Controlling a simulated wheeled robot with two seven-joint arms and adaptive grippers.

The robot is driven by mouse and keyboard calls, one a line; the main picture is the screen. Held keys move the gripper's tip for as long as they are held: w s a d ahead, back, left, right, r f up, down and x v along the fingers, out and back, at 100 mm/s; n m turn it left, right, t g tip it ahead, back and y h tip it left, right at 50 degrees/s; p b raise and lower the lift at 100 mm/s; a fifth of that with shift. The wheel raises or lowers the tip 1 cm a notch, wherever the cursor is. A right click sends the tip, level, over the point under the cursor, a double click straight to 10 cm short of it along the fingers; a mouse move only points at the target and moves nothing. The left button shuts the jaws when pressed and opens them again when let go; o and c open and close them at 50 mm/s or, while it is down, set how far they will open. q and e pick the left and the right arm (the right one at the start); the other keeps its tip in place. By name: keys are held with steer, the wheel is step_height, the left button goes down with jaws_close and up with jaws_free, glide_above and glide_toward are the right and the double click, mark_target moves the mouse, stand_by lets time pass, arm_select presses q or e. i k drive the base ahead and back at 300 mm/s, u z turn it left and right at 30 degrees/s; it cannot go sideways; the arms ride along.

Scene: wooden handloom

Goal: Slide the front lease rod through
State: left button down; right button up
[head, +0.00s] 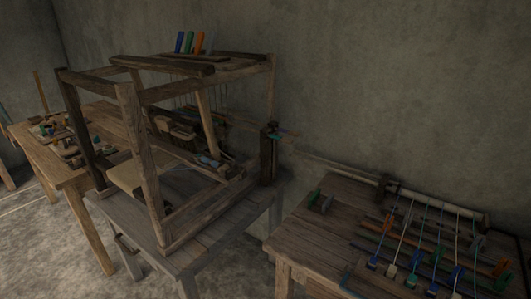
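The wooden handloom (140,135) stands upright on a low grey-brown table, left of the middle in the head view. Near its right side a dark upright post (267,155) stands with thin coloured pieces (285,133) beside its top. Several thin rods or strips (385,245) lie on the right table under pale cords. I cannot tell which, if any, is the front lease rod. The inside of the loom is dark and partly hidden by its frame. Neither of my grippers shows in this view.
The right table (305,235) holds coloured clips (411,281), cords and a long pale roller (440,206). Coloured pegs (195,42) stand on the loom's top. A cluttered workbench (62,172) stands at left. A narrow floor gap (258,226) separates the loom's table from the right table.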

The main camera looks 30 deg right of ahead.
mark_target(397, 190)
steer(key=z, duration=0.2)
steer(key=i, duration=0.65)
steer(key=z, duration=0.95)
steer(key=i, duration=0.55)
steer(key=z, duration=0.65)
